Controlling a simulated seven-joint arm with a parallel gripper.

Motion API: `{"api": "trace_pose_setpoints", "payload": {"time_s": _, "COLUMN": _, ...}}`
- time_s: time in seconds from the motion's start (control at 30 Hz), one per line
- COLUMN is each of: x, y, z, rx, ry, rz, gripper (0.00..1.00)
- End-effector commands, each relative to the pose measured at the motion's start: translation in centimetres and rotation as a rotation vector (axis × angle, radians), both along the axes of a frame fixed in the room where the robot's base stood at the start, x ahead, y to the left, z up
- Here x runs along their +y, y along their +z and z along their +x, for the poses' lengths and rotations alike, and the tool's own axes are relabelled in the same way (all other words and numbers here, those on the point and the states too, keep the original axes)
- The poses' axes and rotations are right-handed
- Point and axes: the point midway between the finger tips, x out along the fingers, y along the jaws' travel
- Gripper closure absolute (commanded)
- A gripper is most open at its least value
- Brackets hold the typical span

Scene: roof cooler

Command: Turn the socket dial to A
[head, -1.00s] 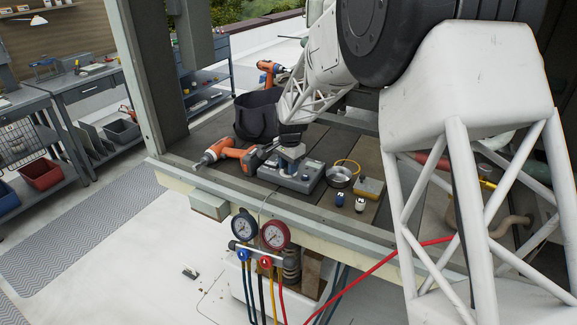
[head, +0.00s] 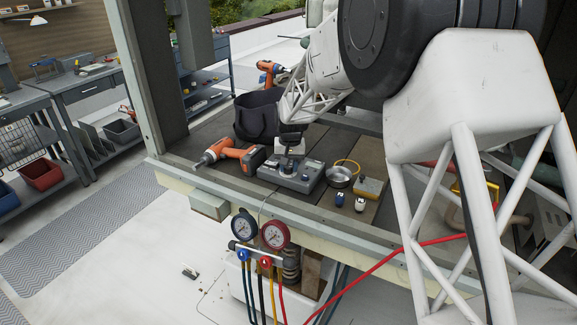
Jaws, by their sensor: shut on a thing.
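A small grey box (head: 306,178) sits on the dark deck inside the cooler, with small controls on its top. I take it to be the device that carries the socket dial. My gripper (head: 289,164) is directly above the box, pointing down, its tips at the top of it. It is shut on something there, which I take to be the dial. The jaws and arm hide the dial, so its marks and the letter A cannot be read from here.
An orange drill (head: 228,152) lies left of the box, and a black bag (head: 257,115) stands behind. A round metal tin (head: 339,177), a yellow-topped block (head: 370,187) and two small bottles (head: 360,204) are to the right. Gauges (head: 274,235) hang at the front edge.

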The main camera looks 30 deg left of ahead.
Motion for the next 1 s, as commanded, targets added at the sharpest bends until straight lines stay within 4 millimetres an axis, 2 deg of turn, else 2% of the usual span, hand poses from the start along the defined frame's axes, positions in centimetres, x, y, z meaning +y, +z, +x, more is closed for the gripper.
{"api": "trace_pose_setpoints", "payload": {"time_s": 1.0, "x": 0.05, "y": 0.09, "z": 0.1, "rx": 0.0, "ry": 0.958, "rz": 0.0, "gripper": 0.91}}
